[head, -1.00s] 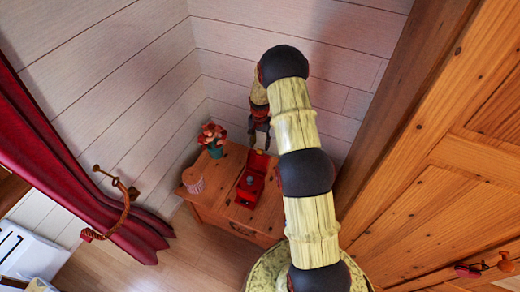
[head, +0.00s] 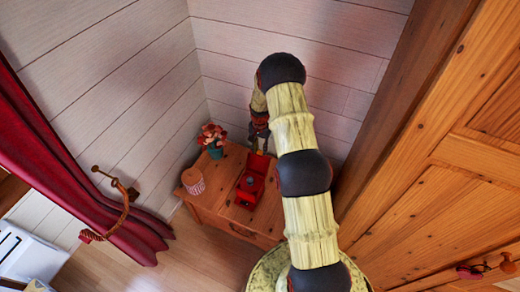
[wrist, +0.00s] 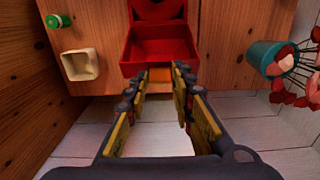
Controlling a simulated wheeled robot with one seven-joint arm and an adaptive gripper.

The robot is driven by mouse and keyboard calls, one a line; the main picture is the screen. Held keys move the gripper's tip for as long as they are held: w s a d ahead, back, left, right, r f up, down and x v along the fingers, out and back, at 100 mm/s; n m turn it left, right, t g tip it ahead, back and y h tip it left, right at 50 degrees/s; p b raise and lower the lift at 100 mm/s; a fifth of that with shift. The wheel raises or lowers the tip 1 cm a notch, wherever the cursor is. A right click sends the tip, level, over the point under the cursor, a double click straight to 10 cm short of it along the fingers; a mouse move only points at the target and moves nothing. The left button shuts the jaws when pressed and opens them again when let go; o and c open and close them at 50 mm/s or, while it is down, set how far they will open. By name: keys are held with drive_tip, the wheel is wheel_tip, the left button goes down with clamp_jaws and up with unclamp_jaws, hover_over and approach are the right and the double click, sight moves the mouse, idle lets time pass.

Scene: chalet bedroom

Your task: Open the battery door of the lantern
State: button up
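A red box-shaped object (head: 251,186), which may be the lantern, sits on the wooden cabinet (head: 212,207). In the head view it has a raised red panel at its back and a small dark round part in its middle. In the wrist view (wrist: 160,50) its near part looks like a shallow open tray. I cannot make out a separate battery door. My gripper (head: 259,138) hangs just behind the raised panel, near the wall. In the wrist view its fingers (wrist: 160,78) are apart with nothing between them, and the tips are close to the red object's near edge.
The wall is close behind my gripper.

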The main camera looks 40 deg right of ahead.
clamp_jaws()
idle(0.4)
drive_tip(key=shift+s+a+r, duration=0.25)
drive_tip(key=shift+a, duration=0.2)
drive_tip(key=shift+s+a, duration=0.1)
drive_tip(key=shift+s+f, duration=0.1)
drive_tip(key=shift+f, duration=0.05)
drive_tip(key=shift+a, duration=0.1)
drive_tip(key=shift+s+a+r+p, duration=0.25)
drive_tip(key=shift+s+a+p, duration=0.25)
drive_tip(key=shift+a, duration=0.25)
